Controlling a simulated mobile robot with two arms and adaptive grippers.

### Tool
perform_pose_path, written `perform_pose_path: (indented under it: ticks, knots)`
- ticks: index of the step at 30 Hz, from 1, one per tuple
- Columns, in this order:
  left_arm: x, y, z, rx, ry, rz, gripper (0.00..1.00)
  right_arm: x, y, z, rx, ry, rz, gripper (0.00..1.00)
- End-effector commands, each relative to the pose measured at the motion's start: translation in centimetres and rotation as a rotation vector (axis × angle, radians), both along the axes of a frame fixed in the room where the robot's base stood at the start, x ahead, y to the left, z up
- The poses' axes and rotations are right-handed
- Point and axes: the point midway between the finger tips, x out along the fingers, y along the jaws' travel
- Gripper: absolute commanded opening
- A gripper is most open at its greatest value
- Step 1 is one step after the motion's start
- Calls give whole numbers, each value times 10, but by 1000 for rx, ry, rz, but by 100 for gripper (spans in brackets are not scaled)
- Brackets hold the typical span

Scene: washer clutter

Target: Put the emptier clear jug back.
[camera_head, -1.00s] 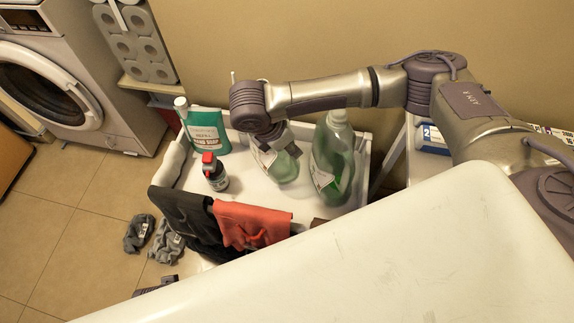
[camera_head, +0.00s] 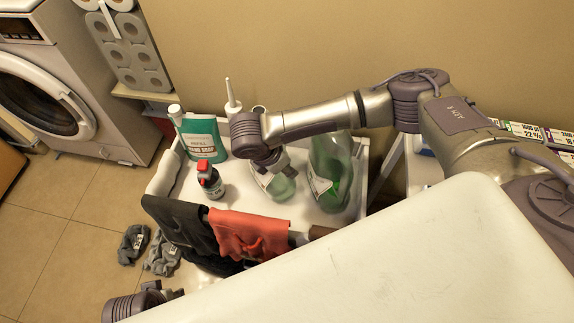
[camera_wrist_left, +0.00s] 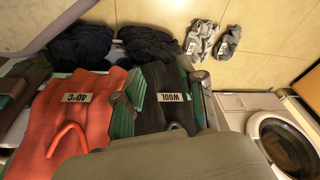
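The paler clear jug (camera_head: 280,188) stands at or just above the white top of the cart (camera_head: 228,200); I cannot tell if its base touches. My right gripper (camera_head: 272,163) is around its upper part and looks shut on it, the arm hiding the jug's top. A larger clear jug (camera_head: 330,172) with more green in it stands just to the right, close beside it. A purple-grey part of my left arm (camera_head: 135,305) shows at the bottom left, away from the jugs; its fingers are not clear.
A teal refill jug (camera_head: 203,138), a red-capped dark bottle (camera_head: 210,182) and a white nozzle bottle (camera_head: 231,97) surround the held jug. Black and red bags (camera_head: 248,234) hang at the cart's front; the left wrist view shows the red bag (camera_wrist_left: 70,115) too. A white worktop (camera_head: 400,250) fills the front.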

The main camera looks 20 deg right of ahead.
Motion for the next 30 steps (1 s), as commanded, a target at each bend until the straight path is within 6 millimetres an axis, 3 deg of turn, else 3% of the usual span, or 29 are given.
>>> perform_pose_path:
  ticks: [1, 4, 16, 30]
  knots:
    - [0, 0, -1, 0, 1, 0, 40, 0, 0, 0, 0, 1, 0, 35]
    - [0, 0, 0, 0, 0, 0, 40, 0, 0, 0, 0, 1, 0, 50]
    - [1, -1, 3, -1, -3, 0, 40, 0, 2, 9, 1, 1, 1, 50]
    - [-14, 0, -83, 3, 49, -8, 40, -4, 40, 93, 1, -1, 0, 50]
